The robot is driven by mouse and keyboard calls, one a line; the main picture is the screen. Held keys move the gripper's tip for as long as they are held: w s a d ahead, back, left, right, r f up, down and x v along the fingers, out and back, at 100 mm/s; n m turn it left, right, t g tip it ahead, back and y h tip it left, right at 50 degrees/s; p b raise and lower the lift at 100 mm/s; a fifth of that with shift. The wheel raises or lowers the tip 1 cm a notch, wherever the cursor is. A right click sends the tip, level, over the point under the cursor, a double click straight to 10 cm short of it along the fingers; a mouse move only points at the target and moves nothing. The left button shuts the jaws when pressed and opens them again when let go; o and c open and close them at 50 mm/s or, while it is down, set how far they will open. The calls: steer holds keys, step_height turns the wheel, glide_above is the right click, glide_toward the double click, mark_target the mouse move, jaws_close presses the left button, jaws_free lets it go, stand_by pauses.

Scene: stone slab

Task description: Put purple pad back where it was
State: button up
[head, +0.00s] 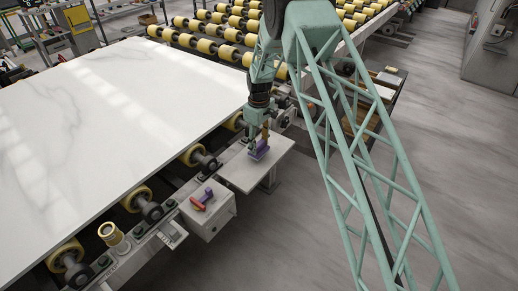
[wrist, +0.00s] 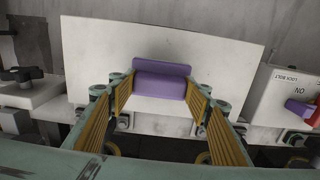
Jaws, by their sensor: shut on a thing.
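The purple pad (head: 259,151) is a small block with a wider flat part along one side. My gripper (head: 262,141) is shut on it, with one finger on each short end, as the wrist view also shows for the pad (wrist: 162,83) and the gripper (wrist: 160,98). The pad is over the white side plate (head: 238,175), near its middle in the wrist view (wrist: 95,60). I cannot tell whether the pad touches the plate or is slightly above it.
A white control box (head: 208,216) with a red and purple handle (head: 203,199) stands left of the plate in the head view. A large white stone slab (head: 120,110) lies on rollers beyond. A brass-coloured cylinder (head: 113,236) stands on the machine edge. The plate around the pad is bare.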

mark_target(259, 144)
steer(key=shift+f, duration=1.15)
steer(key=shift+f, duration=0.2)
steer(key=o, duration=0.8)
steer(key=shift+o, duration=0.2)
steer(key=shift+r, duration=0.2)
steer(key=shift+r, duration=6)
